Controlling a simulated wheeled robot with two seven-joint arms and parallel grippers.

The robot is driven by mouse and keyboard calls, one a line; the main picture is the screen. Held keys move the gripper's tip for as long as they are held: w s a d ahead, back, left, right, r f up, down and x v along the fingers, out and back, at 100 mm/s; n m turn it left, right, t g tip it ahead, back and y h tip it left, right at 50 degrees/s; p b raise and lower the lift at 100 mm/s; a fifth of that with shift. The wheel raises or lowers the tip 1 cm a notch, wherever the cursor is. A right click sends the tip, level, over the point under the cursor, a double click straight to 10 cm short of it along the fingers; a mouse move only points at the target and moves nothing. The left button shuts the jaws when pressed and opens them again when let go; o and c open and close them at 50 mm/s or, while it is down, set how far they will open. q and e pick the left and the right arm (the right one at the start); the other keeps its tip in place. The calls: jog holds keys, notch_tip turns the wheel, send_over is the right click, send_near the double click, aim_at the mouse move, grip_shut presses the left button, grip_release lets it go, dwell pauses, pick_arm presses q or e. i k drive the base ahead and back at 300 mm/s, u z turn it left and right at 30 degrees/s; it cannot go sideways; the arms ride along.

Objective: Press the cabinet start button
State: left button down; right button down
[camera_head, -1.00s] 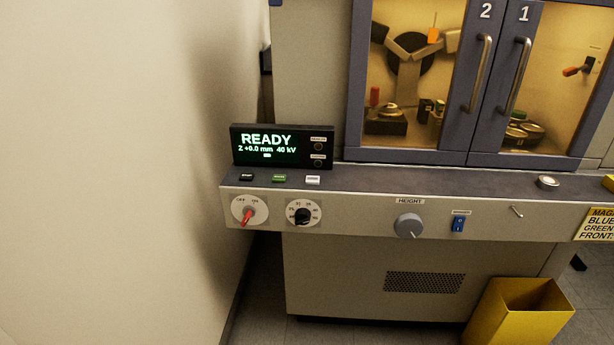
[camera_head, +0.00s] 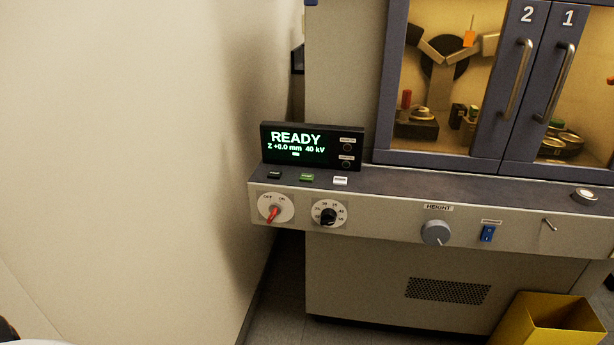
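The cabinet's front ledge (camera_head: 455,189) carries a row of small buttons at its left end: a black button (camera_head: 274,175), a green button (camera_head: 307,178) and a white button (camera_head: 340,181). Their labels are too small to read, so I cannot tell which is start. Behind them a black display (camera_head: 312,147) reads READY, Z +0.0 mm, 40 kV. A round silver-rimmed button (camera_head: 585,196) sits on the ledge at the far right. Neither gripper shows. A dark and white shape cut off at the lower left corner is too partial to identify as a gripper.
Below the ledge are a red-pointer OFF/ON switch (camera_head: 273,211), a black dial (camera_head: 328,215), a grey HEIGHT knob (camera_head: 436,233) and a blue rocker switch (camera_head: 488,233). Closed glazed doors rise behind. A yellow bin (camera_head: 548,322) stands lower right. A pale wall (camera_head: 130,150) fills the left.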

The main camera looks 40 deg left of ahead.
aim_at(305, 178)
jog(key=k, duration=0.6)
jog(key=z, duration=0.5)
jog(key=i, duration=0.95)
jog(key=u, duration=0.5)
jog(key=i, duration=1)
jog(key=u, duration=1)
